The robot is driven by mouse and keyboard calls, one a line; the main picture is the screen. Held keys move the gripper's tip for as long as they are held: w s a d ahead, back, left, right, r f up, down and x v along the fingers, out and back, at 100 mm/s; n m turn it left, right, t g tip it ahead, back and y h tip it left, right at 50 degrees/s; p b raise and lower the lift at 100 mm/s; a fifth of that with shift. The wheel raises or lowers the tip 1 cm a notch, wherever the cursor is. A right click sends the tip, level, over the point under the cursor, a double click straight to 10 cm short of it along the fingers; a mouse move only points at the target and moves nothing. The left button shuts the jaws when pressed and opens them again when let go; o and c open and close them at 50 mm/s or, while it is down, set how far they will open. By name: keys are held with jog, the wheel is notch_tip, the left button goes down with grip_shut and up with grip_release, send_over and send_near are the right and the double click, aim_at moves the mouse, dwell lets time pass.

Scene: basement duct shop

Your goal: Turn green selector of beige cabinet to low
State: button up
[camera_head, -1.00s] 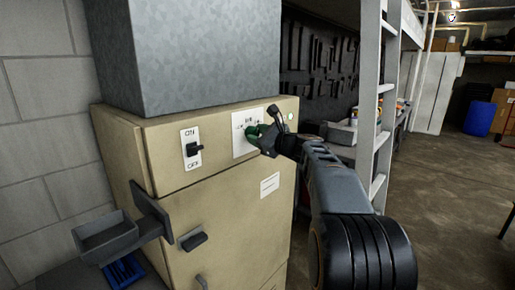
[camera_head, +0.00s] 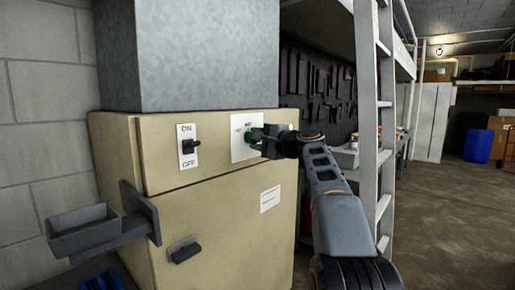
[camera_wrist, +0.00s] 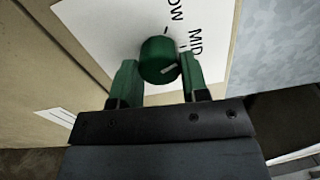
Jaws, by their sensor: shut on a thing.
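The beige cabinet (camera_head: 215,215) stands at the left of the head view, with a white label plate (camera_head: 237,125) on its front. The green selector (camera_wrist: 158,58) is a round knob with a small pale mark on it. In the wrist view the words "MID" and a partly cut-off "LOW" show beside it on the plate. My gripper (camera_wrist: 158,74) has its two green fingers on either side of the selector and is shut on it. In the head view my gripper (camera_head: 258,138) largely hides the selector. Which label the pale mark points to is unclear.
An ON/OFF switch (camera_head: 189,147) is left of the plate. A dark handle (camera_head: 184,249) and a grey tray (camera_head: 83,230) on a bracket stick out from the cabinet. A ladder (camera_head: 371,120) stands close right of my arm. Open floor (camera_head: 450,205) lies farther right.

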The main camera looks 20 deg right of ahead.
jog(key=shift+n+b, duration=1.75)
jog(key=shift+n, duration=2.05)
jog(key=o, duration=0.9)
jog(key=shift+r, duration=0.1)
jog(key=b+v, duration=0.3)
jog(key=v, duration=1.1)
jog(key=shift+w, duration=0.1)
